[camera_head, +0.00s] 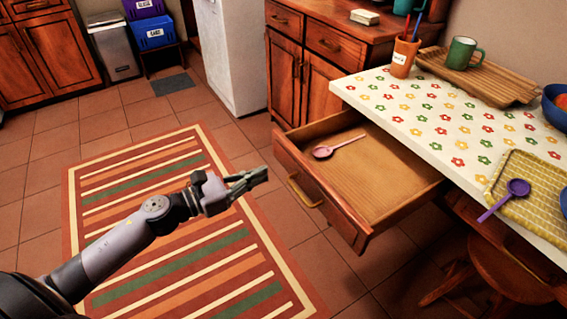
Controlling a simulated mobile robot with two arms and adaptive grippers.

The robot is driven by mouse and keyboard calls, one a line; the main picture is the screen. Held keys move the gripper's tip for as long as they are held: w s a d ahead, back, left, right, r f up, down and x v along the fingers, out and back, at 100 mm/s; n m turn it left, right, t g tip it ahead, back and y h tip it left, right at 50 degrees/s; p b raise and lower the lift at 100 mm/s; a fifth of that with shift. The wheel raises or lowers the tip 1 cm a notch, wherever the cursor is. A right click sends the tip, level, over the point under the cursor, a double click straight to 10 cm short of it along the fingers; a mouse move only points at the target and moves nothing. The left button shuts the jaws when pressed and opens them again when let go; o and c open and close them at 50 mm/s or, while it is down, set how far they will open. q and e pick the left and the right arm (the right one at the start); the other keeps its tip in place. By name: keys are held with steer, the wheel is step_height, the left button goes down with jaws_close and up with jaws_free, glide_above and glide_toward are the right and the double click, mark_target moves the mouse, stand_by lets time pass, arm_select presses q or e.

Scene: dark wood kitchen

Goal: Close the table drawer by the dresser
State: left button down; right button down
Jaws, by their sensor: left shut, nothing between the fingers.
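The wooden table drawer (382,187) is pulled well out from under the table with the flowered cloth (440,118). A pink spoon (338,146) lies inside it. Its front panel (318,195) faces left and carries a brass-coloured handle (304,191). The dresser (315,62) stands behind the drawer, at the upper middle. My left gripper (262,174) is shut and empty. In the picture it is just left of the drawer front, with a gap between them. My right gripper is not in view.
A striped rug (175,215) covers the tiled floor on the left. A stool (505,265) stands under the table at lower right. On the table are a pencil cup (404,57), a green mug (463,53), a wooden tray (500,85) and a purple spoon (517,188).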

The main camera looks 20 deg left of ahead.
mark_target(294, 159)
arm_select(q)
steer(key=x, duration=0.7)
steer(key=shift+w+d, duration=0.1)
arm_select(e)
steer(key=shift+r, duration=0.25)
